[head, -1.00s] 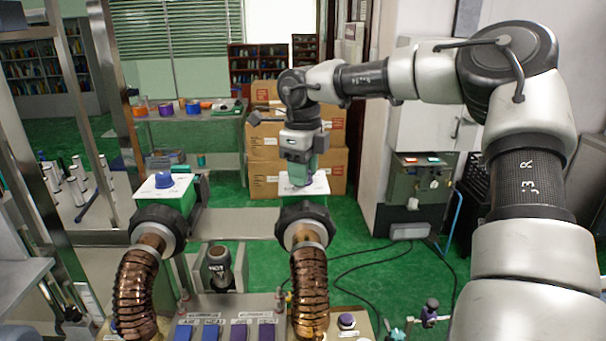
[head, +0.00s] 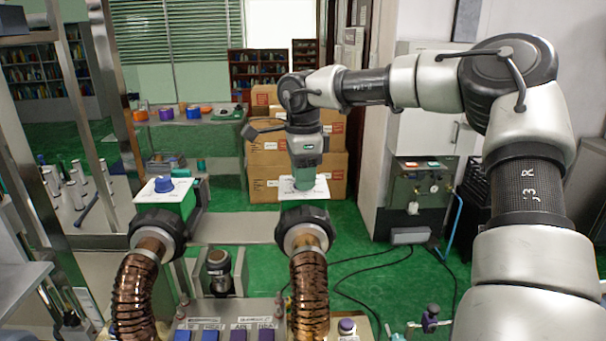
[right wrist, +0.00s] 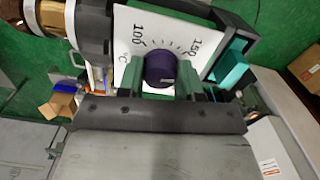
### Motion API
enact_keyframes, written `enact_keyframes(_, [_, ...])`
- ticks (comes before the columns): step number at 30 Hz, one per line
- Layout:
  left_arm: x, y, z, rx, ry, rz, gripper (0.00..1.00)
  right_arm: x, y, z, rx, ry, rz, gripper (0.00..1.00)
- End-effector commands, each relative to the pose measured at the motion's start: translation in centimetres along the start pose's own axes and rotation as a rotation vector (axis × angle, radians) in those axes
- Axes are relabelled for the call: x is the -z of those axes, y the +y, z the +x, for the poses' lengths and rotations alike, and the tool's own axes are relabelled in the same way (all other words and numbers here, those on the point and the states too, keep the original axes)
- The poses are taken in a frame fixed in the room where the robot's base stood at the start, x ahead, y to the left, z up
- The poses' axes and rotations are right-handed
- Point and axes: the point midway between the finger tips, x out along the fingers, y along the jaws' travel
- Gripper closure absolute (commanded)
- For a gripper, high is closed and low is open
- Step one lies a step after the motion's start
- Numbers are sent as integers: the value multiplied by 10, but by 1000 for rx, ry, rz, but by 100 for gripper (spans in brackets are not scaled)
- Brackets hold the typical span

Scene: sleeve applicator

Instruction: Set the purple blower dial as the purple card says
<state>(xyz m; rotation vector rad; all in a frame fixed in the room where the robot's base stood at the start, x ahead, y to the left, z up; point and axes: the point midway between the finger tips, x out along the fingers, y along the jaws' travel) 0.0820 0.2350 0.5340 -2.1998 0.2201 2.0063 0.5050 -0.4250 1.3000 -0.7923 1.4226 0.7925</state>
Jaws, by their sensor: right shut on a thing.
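The purple dial (right wrist: 160,68) sits on a white scale plate (right wrist: 128,45) marked 100 and 150 in the right wrist view. My right gripper (right wrist: 162,80) is shut on the dial, with a green finger on each side. I cannot read the dial's pointer. In the head view my right gripper (head: 304,186) points down onto the white plate (head: 320,186) of the right blower and hides the dial. I cannot make out a purple card. My left gripper is not in view.
The left blower has a blue dial (head: 164,184) on its own white plate. Copper hoses (head: 309,290) rise in front of both blowers. A panel along the bottom edge carries blue switches (head: 211,335) and purple switches (head: 238,335). Boxes (head: 265,170) stand behind.

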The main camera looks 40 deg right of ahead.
Motion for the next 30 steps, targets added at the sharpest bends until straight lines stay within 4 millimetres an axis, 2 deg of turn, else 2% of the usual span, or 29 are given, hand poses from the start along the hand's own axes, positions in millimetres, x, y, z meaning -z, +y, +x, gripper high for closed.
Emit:
enact_keyframes(14, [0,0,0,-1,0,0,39,-1,-1,-2,5,-4,-11,88])
enact_keyframes(15, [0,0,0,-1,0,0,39,-1,-1,-2,5,-4,-11,59])
enact_keyframes(19, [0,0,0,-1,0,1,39,0,0,-2,4,-3,-11,39])
enact_keyframes(27, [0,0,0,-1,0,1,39,0,0,-1,2,-1,-11,39])
enact_keyframes(30, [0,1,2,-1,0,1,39,0,-1,-7,4,-1,-11,39])
